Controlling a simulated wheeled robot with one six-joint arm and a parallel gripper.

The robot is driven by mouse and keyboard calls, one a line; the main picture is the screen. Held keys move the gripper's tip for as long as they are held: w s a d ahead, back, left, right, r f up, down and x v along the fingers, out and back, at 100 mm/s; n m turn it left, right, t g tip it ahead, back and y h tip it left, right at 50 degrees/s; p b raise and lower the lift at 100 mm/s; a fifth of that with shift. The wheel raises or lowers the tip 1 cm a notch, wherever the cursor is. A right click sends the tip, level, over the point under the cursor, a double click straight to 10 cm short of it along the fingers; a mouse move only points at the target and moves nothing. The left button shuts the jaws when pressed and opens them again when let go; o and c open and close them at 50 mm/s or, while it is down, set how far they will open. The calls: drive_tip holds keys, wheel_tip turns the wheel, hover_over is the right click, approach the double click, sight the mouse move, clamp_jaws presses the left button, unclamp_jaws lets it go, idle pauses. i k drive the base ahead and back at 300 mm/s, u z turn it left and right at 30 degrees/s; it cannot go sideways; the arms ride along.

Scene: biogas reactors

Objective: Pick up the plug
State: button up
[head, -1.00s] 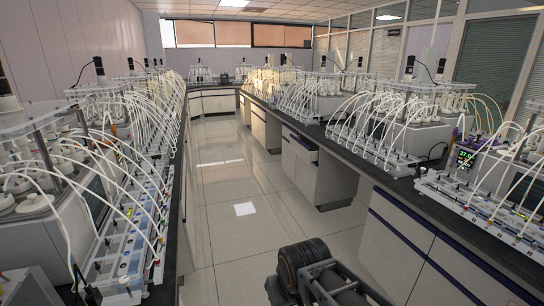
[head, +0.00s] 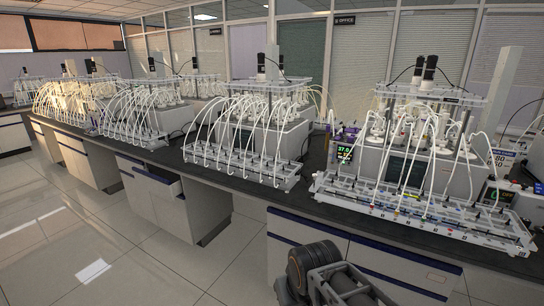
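I cannot make out a plug anywhere in the head view. On the dark bench, the nearest reactor unit (head: 440,165) stands at the right, with white tubes looping down to a long white rack (head: 420,217). Small coloured parts on the rack are too small to tell apart. Part of my own arm, dark and folded, shows at the bottom centre. No gripper fingers can be seen.
The dark bench top (head: 240,186) runs along the room with several more reactor units (head: 262,125). A small screen (head: 344,153) is beside the nearest unit. Tiled floor (head: 95,235) at left is clear.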

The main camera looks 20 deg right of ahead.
sight(441, 151)
drive_tip(key=z, duration=0.95)
drive_tip(key=i, duration=1.2)
drive_tip(key=z, duration=0.85)
drive_tip(key=i, duration=0.35)
drive_tip(key=u, duration=0.05)
